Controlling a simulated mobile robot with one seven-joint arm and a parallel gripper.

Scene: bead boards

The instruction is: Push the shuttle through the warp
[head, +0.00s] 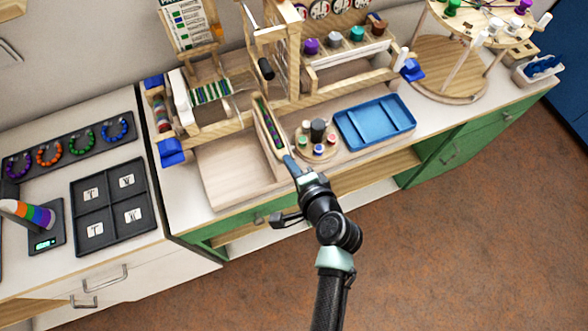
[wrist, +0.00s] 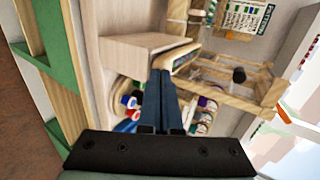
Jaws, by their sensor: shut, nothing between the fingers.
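The shuttle (head: 263,122) is a long, narrow wooden piece with dark, multicoloured thread in its middle. It points from near my gripper toward the loom. The loom (head: 236,124) has a wooden frame, and a striped green, white and blue woven band (head: 211,91) lies on its left part. The warp threads to the right are thin and partly hidden by the frame. My gripper (head: 289,160) is shut and empty, its fingertips at the near end of the shuttle. In the wrist view the fingertips (wrist: 161,73) are beside the shuttle's end (wrist: 184,59); I cannot tell if they touch.
A round wooden stand with small jars (head: 318,150) is just right of my gripper, with a blue tray (head: 345,137) beyond it. An empty light wooden tray (head: 215,190) lies to the left. Blue clamps (head: 172,152) stand at the loom's edges.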

